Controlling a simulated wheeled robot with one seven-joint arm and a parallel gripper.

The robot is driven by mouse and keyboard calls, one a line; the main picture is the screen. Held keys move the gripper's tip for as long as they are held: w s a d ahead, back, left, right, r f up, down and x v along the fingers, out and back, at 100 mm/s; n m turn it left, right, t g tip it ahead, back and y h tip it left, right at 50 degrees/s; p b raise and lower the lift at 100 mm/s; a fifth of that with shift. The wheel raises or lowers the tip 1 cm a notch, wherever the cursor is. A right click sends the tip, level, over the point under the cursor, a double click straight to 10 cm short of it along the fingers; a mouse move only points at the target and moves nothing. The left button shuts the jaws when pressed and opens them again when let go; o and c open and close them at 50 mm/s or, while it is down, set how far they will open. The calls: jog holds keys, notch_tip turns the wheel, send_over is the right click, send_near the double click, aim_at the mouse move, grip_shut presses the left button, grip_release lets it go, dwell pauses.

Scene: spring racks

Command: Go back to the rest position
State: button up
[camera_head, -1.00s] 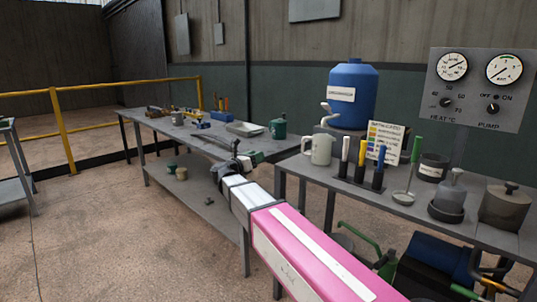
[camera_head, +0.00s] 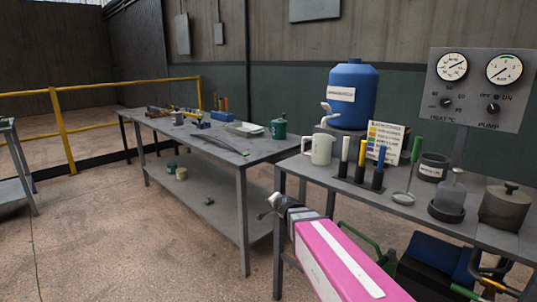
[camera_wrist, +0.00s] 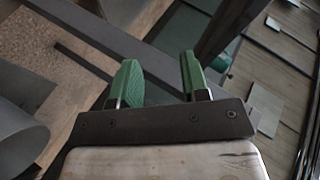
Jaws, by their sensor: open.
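My gripper is at the end of my pink arm, low in front of the gap between the two tables in the head view; its fingertips are too small to make out there. In the wrist view my gripper (camera_wrist: 159,80) shows two green fingers spread apart with nothing between them. Below them are a brown floor patch and grey table parts, blurred.
The floor (camera_head: 120,225) at left is clear.

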jog(key=s+d+f+n+g+h, duration=0.2)
jog(key=s+d+f+n+g, duration=0.2)
jog(key=s+d, duration=0.4)
jog(key=s+d+f+n+g+h, duration=0.2)
jog(key=s+d+f+n+g, duration=0.2)
jog(key=s+d+f+g, duration=0.3)
jog(key=s+d+f, duration=0.1)
jog(key=s+f, duration=0.1)
jog(key=s, duration=0.3)
jog(key=shift+f, duration=0.25)
jog(key=shift+s, duration=0.1)
